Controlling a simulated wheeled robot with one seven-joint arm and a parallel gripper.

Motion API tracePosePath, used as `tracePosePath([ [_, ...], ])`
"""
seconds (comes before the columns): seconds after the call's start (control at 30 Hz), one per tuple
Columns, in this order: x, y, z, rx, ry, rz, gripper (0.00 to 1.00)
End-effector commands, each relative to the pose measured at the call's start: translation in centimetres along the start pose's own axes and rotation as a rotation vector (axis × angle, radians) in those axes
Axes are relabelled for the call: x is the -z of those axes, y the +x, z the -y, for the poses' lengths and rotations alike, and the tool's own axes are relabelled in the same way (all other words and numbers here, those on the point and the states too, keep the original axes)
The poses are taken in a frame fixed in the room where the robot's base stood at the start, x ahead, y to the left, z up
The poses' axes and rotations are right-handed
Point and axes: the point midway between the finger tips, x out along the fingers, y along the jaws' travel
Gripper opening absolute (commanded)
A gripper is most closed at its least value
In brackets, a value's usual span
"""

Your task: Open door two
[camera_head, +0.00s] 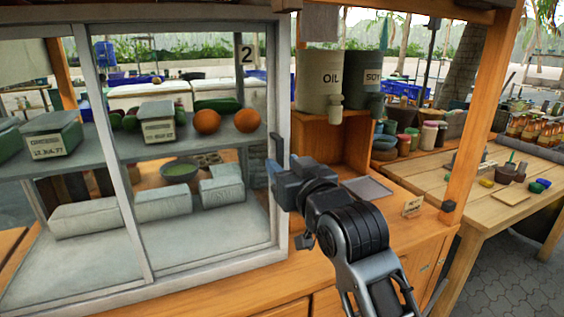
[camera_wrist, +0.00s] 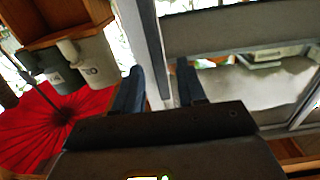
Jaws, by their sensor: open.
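Door two is the right glass pane of the display cabinet, with a black "2" label (camera_head: 247,55) near its top right. Its pale frame (camera_head: 282,90) runs down the right side. A dark upright handle (camera_head: 276,147) shows at that edge, partly hidden by my gripper. My gripper (camera_head: 280,187) is at the door's right edge, beside the lower part of the handle. In the wrist view my two blue-grey fingers (camera_wrist: 160,88) are apart, with a grey upright bar (camera_wrist: 150,45) seen between them. I cannot tell whether they touch it.
Behind the glass are oranges (camera_head: 207,121), labelled boxes (camera_head: 157,129) and a green bowl (camera_head: 180,171). OIL (camera_head: 320,77) and SOY (camera_head: 365,80) containers stand on a wooden shelf to the right. A small sign (camera_head: 412,206) stands on the wooden counter (camera_head: 365,228). A side table (camera_head: 480,205) is farther right.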

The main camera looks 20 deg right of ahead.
Motion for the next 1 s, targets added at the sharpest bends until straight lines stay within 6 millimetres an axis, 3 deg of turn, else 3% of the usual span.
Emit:
tracePosePath([
  [0.17,0.02,1.26,0.01,0.000,0.000,0.000,0.40],
  [0.43,-0.02,1.40,0.01,0.000,0.000,0.000,0.40],
  [0.87,-0.01,1.38,0.00,0.000,0.000,0.000,0.00],
  [1.0,-0.02,1.38,0.00,0.000,0.000,0.000,0.00],
])
